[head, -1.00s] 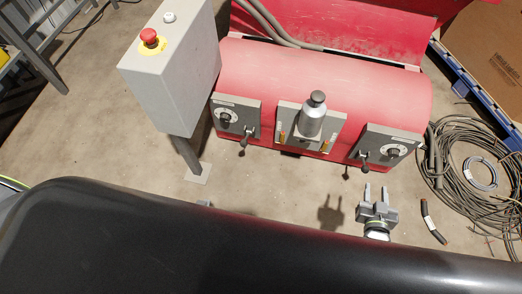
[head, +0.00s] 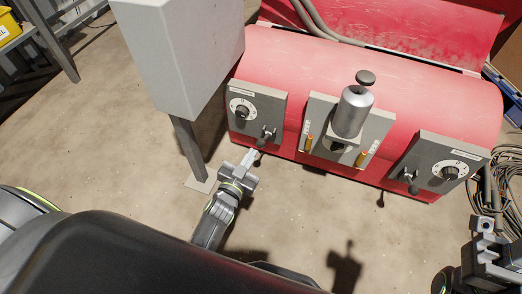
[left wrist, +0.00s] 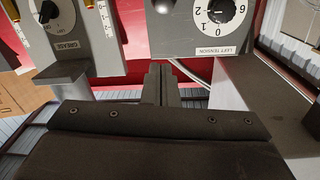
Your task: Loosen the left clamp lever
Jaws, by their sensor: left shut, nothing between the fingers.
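The left clamp lever (head: 264,138) is a small dark lever with a knob on the grey left panel (head: 270,103) of the red machine. My left gripper (head: 250,157) is shut and empty, its fingertips just below and left of the lever; I cannot tell whether they touch it. In the left wrist view the shut fingers (left wrist: 160,84) point at the lower edge of the LEFT TENSION panel (left wrist: 190,42).
A white-numbered dial (head: 242,110) sits left of the lever. A silver cylinder (head: 353,112) stands on the middle panel. The right panel (head: 440,160) carries another lever (head: 409,176). A grey box on a post (head: 188,150) stands close left of my left gripper.

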